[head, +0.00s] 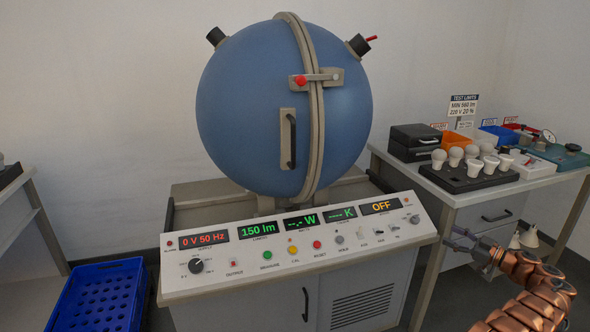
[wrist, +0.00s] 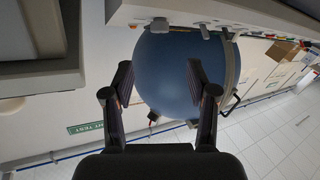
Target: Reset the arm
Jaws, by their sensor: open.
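My copper-coloured arm comes in at the lower right of the head view. My gripper (head: 467,243) is beside the right end of the control console, in front of the right-hand bench. In the wrist view my gripper (wrist: 160,85) has its two dark fingers spread apart with nothing between them. Beyond them the blue sphere (wrist: 172,70) shows upside down. In the head view the large blue sphere (head: 245,110) stands closed behind the console (head: 300,270), its red-knobbed latch (head: 318,78) across the seam band.
The right bench (head: 455,190) carries a dark tray (head: 440,178) of several white bulbs, black boxes (head: 415,140) and small coloured bins. A blue crate (head: 97,297) sits at the lower left. The console displays read 0 V 50 Hz, 150 lm and OFF.

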